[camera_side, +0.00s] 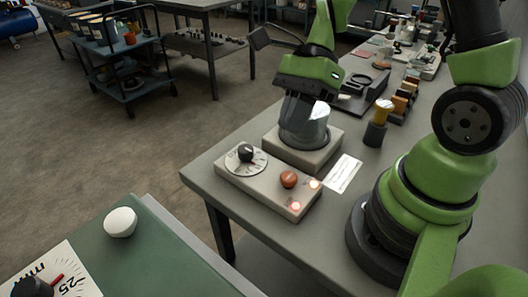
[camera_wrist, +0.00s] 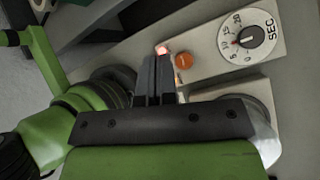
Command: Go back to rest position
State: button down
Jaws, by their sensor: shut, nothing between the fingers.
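My gripper (camera_side: 290,110) is the dark end below my green wrist. In the side view it is low, in front of or beside a grey and glassy cylinder (camera_side: 308,134) on a pale square base (camera_side: 325,152); I cannot tell whether they touch. In the wrist view my gripper (camera_wrist: 157,62) has its two dark fingers together, with nothing visible between them. Their tips appear close to the orange button (camera_wrist: 183,61) and a lit red lamp (camera_wrist: 162,48) of the pale timer box (camera_wrist: 206,59).
The timer box has a black-knobbed dial (camera_side: 246,153). A dark yellow-topped post (camera_side: 376,130) and a white card (camera_side: 343,174) are nearby. Several small items line the bench's back. A green-topped table (camera_side: 165,262) with a white knob (camera_side: 120,222) stands front left. The floor between is clear.

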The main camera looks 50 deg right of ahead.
jog(key=s+r+n+t+h, duration=0.2)
jog(key=s+r+n+t, duration=0.1)
jog(key=r+n, duration=0.4)
jog(key=s+r+n+t+h, duration=0.3)
jog(key=r+n, duration=0.4)
jog(key=n, duration=0.3)
jog(key=shift+s+d+r+n+t+h, duration=0.15)
jog(key=shift+s+r+n+t+h, duration=0.2)
jog(key=shift+s+t, duration=0.5)
jog(key=shift+w, duration=0.1)
dwell(5.3)
